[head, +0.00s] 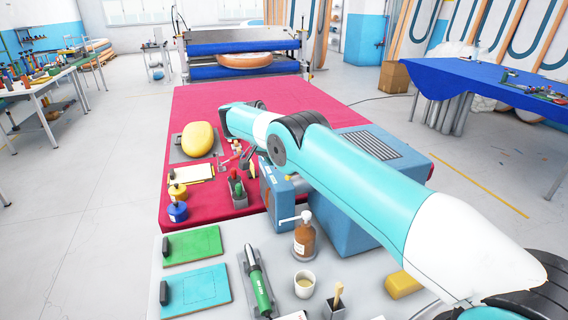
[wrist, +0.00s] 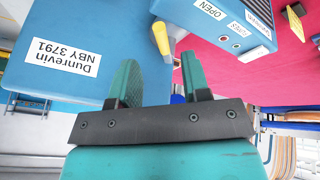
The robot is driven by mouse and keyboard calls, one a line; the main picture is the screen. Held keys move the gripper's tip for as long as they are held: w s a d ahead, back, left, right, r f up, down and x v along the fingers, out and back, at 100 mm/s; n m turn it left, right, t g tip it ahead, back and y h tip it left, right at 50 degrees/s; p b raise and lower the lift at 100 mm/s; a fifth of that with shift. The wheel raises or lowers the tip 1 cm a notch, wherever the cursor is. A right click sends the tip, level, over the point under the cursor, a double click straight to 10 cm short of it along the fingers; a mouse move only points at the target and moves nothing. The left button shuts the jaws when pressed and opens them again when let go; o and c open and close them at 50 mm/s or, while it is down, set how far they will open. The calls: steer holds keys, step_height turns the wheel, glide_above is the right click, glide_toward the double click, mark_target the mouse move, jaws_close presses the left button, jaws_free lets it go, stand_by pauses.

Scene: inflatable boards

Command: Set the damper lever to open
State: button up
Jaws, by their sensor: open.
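The damper lever (wrist: 160,38) has a yellow grip and shows at the top middle of the wrist view, beside a blue housing (wrist: 232,40). Another label is too small to read surely. I cannot tell which mark the lever points at. My gripper (wrist: 160,78) has two teal fingers, spread apart and empty. The lever lies beyond the fingertips, roughly in line with the gap, with no contact visible.
A tool holder (head: 237,192) and a yellow oval object (head: 197,140) are to the left.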

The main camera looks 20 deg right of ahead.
steer(key=shift+p+v, duration=2.65)
steer(key=shift+v, duration=0.15)
steer(key=shift+d+f, duration=0.1)
steer(key=c, duration=0.3)
steer(key=shift+n+t+h, duration=0.3)
steer(key=shift+n+t, duration=0.3)
steer(key=shift+t, duration=0.3)
steer(key=d+b, duration=0.4)
steer(key=w+d+f+b, duration=0.1)
steer(key=d+b, duration=0.1)
steer(key=d, duration=0.1)
jaws_close()
steer(key=s+d+f+t+y+b, duration=0.1)
steer(key=s+f+t+y+b, duration=0.15)
steer(key=s+b, duration=0.35)
steer(key=s+d+f+t+y+b, duration=0.1)
steer(key=s+t+y+b, duration=0.15)
steer(key=s+b, duration=0.3)
steer(key=w+f+p, duration=0.6)
steer(key=w+f, duration=0.1)
steer(key=w, duration=0.1)
steer(key=shift+w+a+t+h, duration=0.3)
steer(key=shift+w+a+t, duration=0.05)
steer(key=shift+w+t, duration=0.05)
